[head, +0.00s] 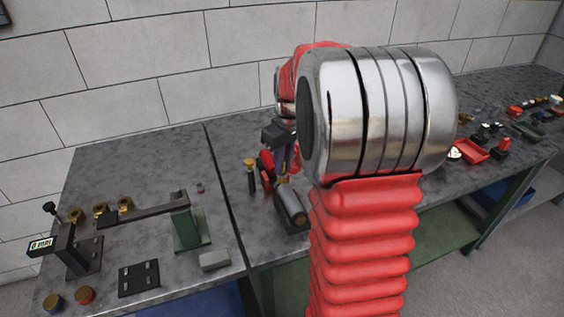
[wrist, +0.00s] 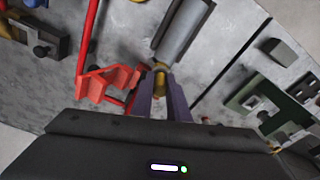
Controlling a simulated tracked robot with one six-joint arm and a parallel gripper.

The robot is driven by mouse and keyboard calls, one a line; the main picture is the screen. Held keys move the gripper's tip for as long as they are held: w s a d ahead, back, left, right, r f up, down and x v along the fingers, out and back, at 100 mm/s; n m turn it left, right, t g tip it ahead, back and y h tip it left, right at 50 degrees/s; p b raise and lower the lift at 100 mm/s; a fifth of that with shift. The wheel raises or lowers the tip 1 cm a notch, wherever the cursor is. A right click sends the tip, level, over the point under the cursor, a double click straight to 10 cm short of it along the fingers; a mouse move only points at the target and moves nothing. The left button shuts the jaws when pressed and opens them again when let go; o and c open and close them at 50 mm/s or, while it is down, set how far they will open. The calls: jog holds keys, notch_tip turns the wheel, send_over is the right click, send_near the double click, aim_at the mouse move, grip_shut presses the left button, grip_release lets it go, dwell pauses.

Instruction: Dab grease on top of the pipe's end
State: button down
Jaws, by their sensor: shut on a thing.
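The grey pipe (head: 291,204) lies in a dark holder on the bench in the head view. It also shows as a grey cylinder in the wrist view (wrist: 183,30). My gripper (head: 284,176) is over the pipe's far end, pointing down. In the wrist view its two purple fingers (wrist: 161,88) are shut on a small yellowish piece (wrist: 160,78), probably the grease dabber. Its tip appears right at the pipe's near end there; I cannot tell whether it touches. Most of the held piece is hidden between the fingers. No grease can be made out.
A red stand (wrist: 103,82) is close beside my fingers. A dark post with a yellow top (head: 250,170) stands left of the gripper. A green stand with a long arm (head: 188,225) and a gauge (head: 62,245) are on the left bench. My arm hides the bench's middle.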

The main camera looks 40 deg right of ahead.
jog(key=shift+s+a, duration=0.1)
jog(key=shift+s, duration=0.3)
dwell(0.9)
jog(key=shift+w, duration=0.15)
dwell(0.6)
jog(key=shift+w+d, duration=0.25)
jog(key=shift+w, duration=0.7)
jog(key=shift+s, duration=0.2)
jog(key=shift+s+a, duration=0.3)
jog(key=shift+s, duration=0.6)
jog(key=shift+w, duration=0.15)
dwell(1.4)
jog(key=shift+w+d, duration=0.15)
jog(key=shift+w, duration=0.35)
jog(key=shift+w+d, duration=0.15)
jog(key=shift+w, duration=0.35)
jog(key=shift+r, duration=0.1)
